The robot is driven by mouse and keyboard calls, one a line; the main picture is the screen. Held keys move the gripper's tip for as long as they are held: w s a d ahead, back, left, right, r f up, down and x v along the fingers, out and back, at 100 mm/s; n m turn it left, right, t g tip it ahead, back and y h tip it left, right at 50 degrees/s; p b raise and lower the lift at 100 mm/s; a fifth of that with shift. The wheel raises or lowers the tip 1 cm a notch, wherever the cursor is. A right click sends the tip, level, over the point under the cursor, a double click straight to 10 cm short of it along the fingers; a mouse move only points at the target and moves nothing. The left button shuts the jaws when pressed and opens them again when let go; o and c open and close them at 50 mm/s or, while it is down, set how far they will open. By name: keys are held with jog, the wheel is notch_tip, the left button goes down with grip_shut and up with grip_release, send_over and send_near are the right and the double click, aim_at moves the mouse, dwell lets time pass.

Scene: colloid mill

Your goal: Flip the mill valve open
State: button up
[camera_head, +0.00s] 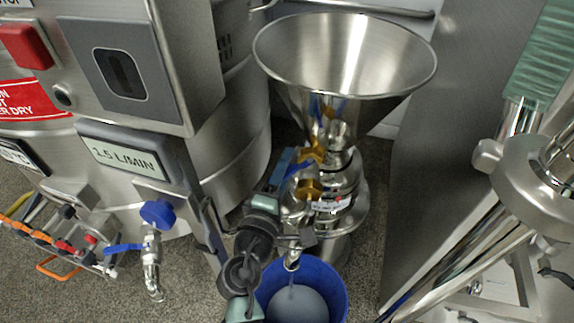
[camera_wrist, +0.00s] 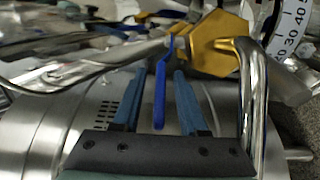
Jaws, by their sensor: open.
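The colloid mill (camera_head: 345,190) stands under a wide steel funnel hopper (camera_head: 290,90). Its valve has a blue lever (camera_head: 300,168) near gold-coloured fittings (camera_head: 310,188). In the wrist view the blue lever (camera_wrist: 160,95) lies lengthwise between my two fingers, beside a gold fitting (camera_wrist: 222,45) and a bent steel pipe (camera_wrist: 252,100). My gripper (camera_wrist: 160,74) is open, with a finger on each side of the lever and visible gaps. In the head view my gripper (camera_head: 284,168) is at the mill's left side, and my wrist partly hides the valve area.
A blue bucket (camera_head: 338,285) with pale liquid stands below the mill's spout (camera_head: 291,262). A rack of tools (camera_head: 62,245) lies lower left. Steel equipment (camera_head: 535,190) fills the right.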

jog(key=shift+w+d, duration=0.15)
jog(key=shift+w, duration=0.3)
grip_shut()
dwell(1.2)
